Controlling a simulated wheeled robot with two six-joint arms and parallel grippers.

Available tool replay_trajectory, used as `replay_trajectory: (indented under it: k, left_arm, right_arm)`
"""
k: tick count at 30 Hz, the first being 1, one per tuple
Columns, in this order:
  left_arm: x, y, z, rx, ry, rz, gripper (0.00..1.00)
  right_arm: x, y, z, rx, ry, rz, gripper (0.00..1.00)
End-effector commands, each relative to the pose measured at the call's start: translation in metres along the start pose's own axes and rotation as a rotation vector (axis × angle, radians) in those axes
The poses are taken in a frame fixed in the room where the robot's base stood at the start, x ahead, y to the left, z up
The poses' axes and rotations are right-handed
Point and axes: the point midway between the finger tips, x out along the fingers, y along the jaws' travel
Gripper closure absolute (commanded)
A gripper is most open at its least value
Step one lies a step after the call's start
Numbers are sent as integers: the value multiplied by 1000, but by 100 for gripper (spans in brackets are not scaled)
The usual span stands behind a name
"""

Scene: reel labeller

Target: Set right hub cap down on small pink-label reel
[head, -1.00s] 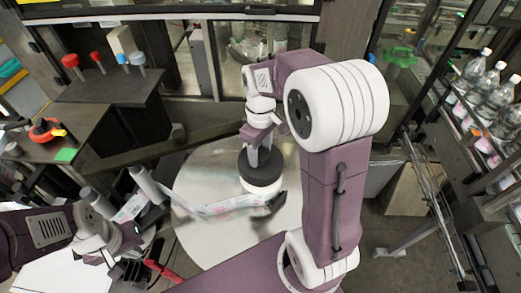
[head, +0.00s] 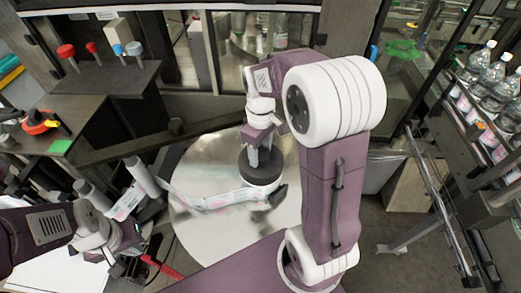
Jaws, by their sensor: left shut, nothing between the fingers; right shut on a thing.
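The dark round hub cap (head: 260,168) is in the middle of the head view. My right gripper (head: 263,152) is shut on its middle part from above. A thin pale band, likely the reel (head: 262,187), shows under the cap. The cap hides its top, and I cannot tell whether they touch. No pink label is clear on it. A pale printed label web (head: 215,202) runs from the left to a dark piece beside the reel. My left gripper (head: 124,266) is shut and empty at the lower left, away from the reel.
A large round metal plate (head: 200,235) lies under the reel, mostly bare. Two grey rollers (head: 142,177) stand at its left. A dark shelf (head: 105,85) with red and blue knobs is at the back left. Bottles (head: 480,65) stand in a rack at the right.

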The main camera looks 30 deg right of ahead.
Motion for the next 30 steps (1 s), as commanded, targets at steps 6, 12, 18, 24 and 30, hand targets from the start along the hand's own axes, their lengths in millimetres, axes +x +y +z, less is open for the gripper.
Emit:
replay_trajectory:
  k: [6, 12, 18, 24, 30]
  left_arm:
    - [0, 0, 0, 0, 0, 0, 100]
    - [0, 0, 0, 0, 0, 0, 100]
    - [0, 0, 0, 0, 0, 0, 100]
    - [9, 0, 1, 0, 0, 0, 100]
    - [14, 0, 2, 0, 0, 0, 100]
  right_arm:
    - [0, 0, 0, 0, 1, 1, 100]
    - [0, 0, 0, 0, 1, 0, 22]
    - [0, 0, 0, 0, 0, 0, 22]
    - [-30, 1, -1, 0, 6, 4, 22]
    - [-73, 0, -1, 0, 5, 3, 22]
